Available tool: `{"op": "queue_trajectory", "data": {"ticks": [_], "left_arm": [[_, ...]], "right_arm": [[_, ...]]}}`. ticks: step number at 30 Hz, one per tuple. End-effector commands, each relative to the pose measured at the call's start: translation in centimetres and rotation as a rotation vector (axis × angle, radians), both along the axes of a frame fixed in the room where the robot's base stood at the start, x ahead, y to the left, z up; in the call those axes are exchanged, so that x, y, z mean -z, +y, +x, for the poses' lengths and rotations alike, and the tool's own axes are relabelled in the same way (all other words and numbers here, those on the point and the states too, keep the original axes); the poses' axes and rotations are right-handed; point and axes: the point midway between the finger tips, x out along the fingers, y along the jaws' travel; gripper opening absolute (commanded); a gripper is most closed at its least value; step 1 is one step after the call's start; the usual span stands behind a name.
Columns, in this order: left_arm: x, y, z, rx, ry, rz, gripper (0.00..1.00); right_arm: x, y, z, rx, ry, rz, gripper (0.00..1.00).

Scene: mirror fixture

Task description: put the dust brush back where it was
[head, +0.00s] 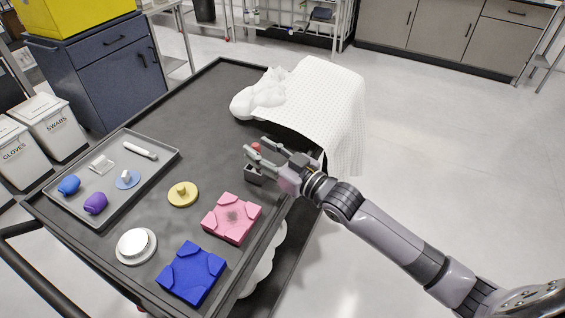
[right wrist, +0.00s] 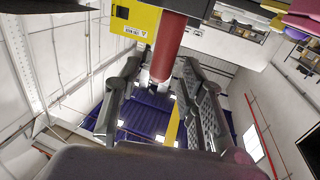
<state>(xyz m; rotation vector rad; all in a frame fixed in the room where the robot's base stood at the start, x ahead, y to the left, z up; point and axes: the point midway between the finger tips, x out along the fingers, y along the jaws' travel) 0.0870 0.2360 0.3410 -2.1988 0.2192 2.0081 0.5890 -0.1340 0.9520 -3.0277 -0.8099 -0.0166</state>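My right gripper (head: 258,149) reaches in from the right over the cart's right side. A small red piece (head: 257,147) shows between its fingertips, above a small dark grey block (head: 255,176). In the right wrist view a red cylinder (right wrist: 169,48), perhaps the dust brush's handle, comes down between the two separated fingers (right wrist: 158,80). I cannot tell whether the fingers press on it. Bristles are not visible, so I cannot confirm it is the brush. My left gripper is not in view.
The black cart top (head: 190,98) holds a grey tray (head: 60,202) of small items, a yellow disc (head: 183,194), a white round piece (head: 136,246), pink (head: 231,217) and blue (head: 191,272) blocks. A white cloth (head: 325,100) drapes behind the gripper. The back left is clear.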

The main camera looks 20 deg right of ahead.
Motion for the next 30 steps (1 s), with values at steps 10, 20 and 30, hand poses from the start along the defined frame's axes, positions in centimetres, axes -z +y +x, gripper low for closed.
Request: {"op": "queue_trajectory", "data": {"ticks": [10, 20, 30], "left_arm": [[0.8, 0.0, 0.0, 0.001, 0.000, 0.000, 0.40], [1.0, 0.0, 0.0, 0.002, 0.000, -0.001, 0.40], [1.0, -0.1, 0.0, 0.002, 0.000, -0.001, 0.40]], "right_arm": [[0.3, -3.6, -6.5, -0.002, 0.002, -0.002, 0.37], [0.1, -4.9, -8.5, -0.001, -0.001, 0.000, 0.37], [0.0, -4.9, -8.5, -0.001, -0.001, 0.000, 0.37]]}}
